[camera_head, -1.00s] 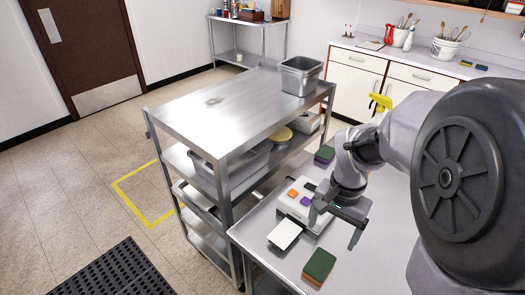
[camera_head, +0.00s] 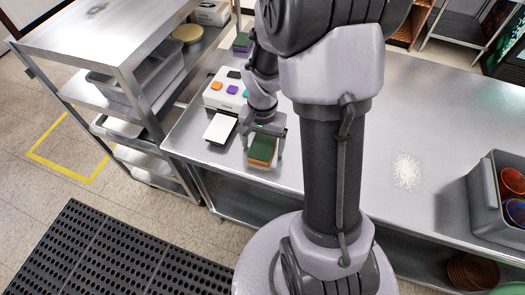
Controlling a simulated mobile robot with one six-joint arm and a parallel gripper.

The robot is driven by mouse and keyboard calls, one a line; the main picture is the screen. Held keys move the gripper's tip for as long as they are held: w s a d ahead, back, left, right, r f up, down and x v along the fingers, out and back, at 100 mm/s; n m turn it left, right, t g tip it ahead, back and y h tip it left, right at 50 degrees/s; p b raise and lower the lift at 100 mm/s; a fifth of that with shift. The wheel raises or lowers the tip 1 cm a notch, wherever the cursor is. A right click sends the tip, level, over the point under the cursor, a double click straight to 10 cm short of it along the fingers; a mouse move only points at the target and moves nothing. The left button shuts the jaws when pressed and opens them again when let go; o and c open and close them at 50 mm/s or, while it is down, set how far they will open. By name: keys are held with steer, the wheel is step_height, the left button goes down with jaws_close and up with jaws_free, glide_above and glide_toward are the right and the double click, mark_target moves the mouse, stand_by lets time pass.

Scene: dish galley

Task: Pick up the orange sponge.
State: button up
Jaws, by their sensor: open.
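The orange sponge (camera_head: 262,151) has a dark green top and lies on the steel counter, close to its front edge. My gripper (camera_head: 264,141) is open and points down above it, with one finger at the left side of the sponge and one at its right. The sponge shows between the fingers. I cannot tell how low the fingertips reach or whether they touch it. The gripper body hides the sponge's far part.
A shelved steel cart (camera_head: 105,45) stands left. A grey tub (camera_head: 484,210) of bowls is right.

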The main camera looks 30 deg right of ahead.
mark_target(263, 145)
steer(key=shift+r, duration=0.1)
steer(key=shift+c, duration=0.3)
steer(key=c, duration=1.4)
steer(key=shift+o, duration=0.2)
steer(key=shift+r+p, duration=0.3)
steer(key=shift+p, duration=0.05)
step_height(263, 145, up, 4)
steer(key=shift+f+p, duration=0.2)
steer(key=shift+p, duration=0.8)
steer(key=s+d, duration=0.1)
steer(key=s, duration=0.2)
steer(key=s+p, duration=0.1)
steer(key=s, duration=0.3)
steer(key=s+d, duration=0.1)
steer(key=s, duration=0.3)
steer(key=shift+s+d+r, duration=0.1)
steer(key=shift+d+r, duration=0.15)
steer(key=shift+d, duration=0.05)
steer(key=s+b, duration=0.1)
steer(key=b, duration=0.1)
steer(key=s+d+b, duration=0.1)
steer(key=shift+s+f, duration=0.35)
steer(key=shift+f, duration=0.05)
steer(key=s+b, duration=0.1)
steer(key=b, duration=0.1)
steer(key=shift+r+b, duration=0.2)
steer(key=shift+b, duration=0.1)
steer(key=shift+s+r, duration=0.35)
